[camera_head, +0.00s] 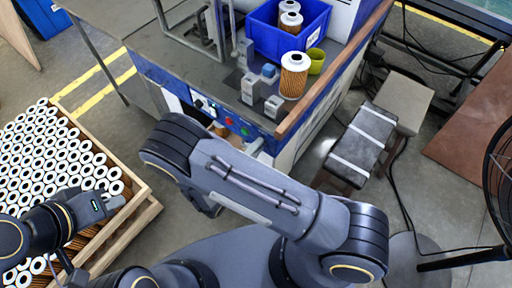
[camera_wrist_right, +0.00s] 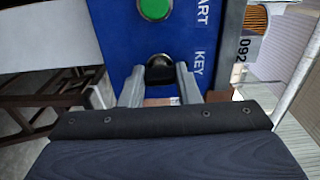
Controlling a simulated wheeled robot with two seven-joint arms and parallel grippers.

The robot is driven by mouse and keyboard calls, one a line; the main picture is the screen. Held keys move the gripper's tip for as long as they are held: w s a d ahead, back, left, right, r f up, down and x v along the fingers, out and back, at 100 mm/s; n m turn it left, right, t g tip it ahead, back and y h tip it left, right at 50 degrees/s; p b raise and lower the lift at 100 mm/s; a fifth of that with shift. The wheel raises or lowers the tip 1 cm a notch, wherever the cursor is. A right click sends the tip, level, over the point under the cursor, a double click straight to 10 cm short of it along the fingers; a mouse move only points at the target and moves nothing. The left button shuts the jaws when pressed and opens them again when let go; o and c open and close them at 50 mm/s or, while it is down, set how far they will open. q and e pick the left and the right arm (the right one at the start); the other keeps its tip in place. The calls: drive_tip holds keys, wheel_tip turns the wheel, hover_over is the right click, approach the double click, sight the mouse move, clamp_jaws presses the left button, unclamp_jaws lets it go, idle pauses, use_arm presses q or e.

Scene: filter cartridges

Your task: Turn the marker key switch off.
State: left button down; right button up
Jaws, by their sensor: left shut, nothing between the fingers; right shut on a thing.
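The key switch (camera_wrist_right: 159,66) is a dark round knob on a blue panel (camera_wrist_right: 125,28), beside the printed word KEY. My right gripper (camera_wrist_right: 158,84) is shut on it, one grey finger on each side, in the right wrist view. The fingers partly cover the knob, and I cannot tell which way it is turned. In the head view my right forearm hides the right gripper and the switch. My left gripper (camera_head: 116,202) is shut and empty above the crate at the lower left.
A green button (camera_wrist_right: 154,8) sits just above the switch. A blue bin (camera_head: 264,36) and a filter cartridge (camera_head: 294,76) stand on the workbench (camera_head: 165,50). A wooden crate (camera_head: 130,222) of many cartridges is at left. A striped grey stool (camera_head: 362,145) stands at right.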

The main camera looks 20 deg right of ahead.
drive_tip(key=o, duration=1)
drive_tip(key=b+v, duration=0.1)
drive_tip(key=v, duration=0.6)
drive_tip(key=shift+s+a, duration=0.25)
drive_tip(key=shift+a, duration=0.1)
